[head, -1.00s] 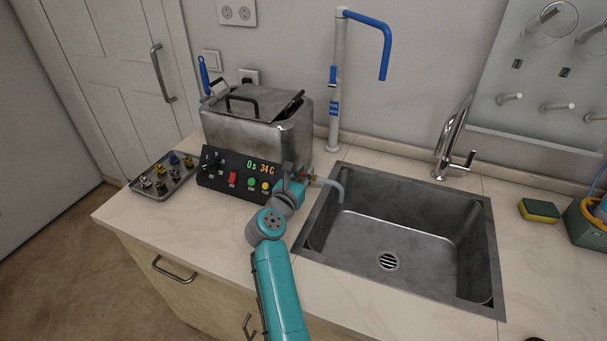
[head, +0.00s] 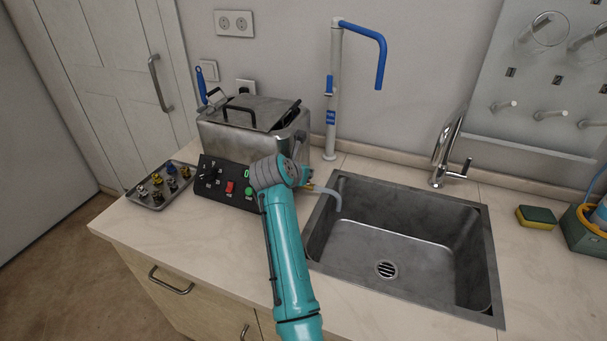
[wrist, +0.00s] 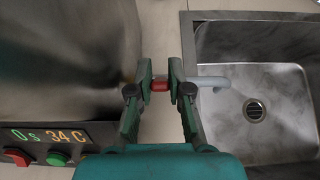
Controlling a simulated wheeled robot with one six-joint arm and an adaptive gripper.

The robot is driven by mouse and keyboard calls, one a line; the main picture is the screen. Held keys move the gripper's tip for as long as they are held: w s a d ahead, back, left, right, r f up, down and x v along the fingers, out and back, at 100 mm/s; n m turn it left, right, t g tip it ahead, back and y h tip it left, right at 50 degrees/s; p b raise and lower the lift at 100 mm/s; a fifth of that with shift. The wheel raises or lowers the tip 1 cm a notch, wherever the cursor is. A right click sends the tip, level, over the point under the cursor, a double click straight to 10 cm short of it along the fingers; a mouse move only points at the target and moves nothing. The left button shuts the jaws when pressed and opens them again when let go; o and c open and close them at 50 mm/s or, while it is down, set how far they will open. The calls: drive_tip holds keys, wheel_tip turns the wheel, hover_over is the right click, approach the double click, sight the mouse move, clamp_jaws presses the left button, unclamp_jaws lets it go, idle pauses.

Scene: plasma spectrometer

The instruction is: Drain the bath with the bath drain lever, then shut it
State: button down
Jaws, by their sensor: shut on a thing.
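The metal bath (head: 225,143) stands on the counter left of the sink, with its lid on but a dark gap at one corner. It fills the upper left of the wrist view (wrist: 60,60). My gripper (wrist: 160,82) is closed on the small red bath drain lever (wrist: 160,85), beside the bath's right wall. A pale drain tube (wrist: 212,82) runs from there over the sink's edge; it also shows in the head view (head: 329,193). I cannot make out any water flowing. In the head view my arm hides the lever and most of my gripper.
The sink (head: 400,245) with a round drain grate is right of the bath. The control panel (head: 215,182) reads 0 s and 34 C in the wrist view. A tray of small parts (head: 150,200) lies at left; a sponge (head: 536,217) lies at right.

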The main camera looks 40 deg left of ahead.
idle(0.4)
drive_tip(key=c, duration=1.4)
unclamp_jaws()
drive_tip(key=shift+o, duration=0.2)
drive_tip(key=v, duration=1.2)
drive_tip(key=shift+w+d+r, duration=0.1)
drive_tip(key=shift+r, duration=0.05)
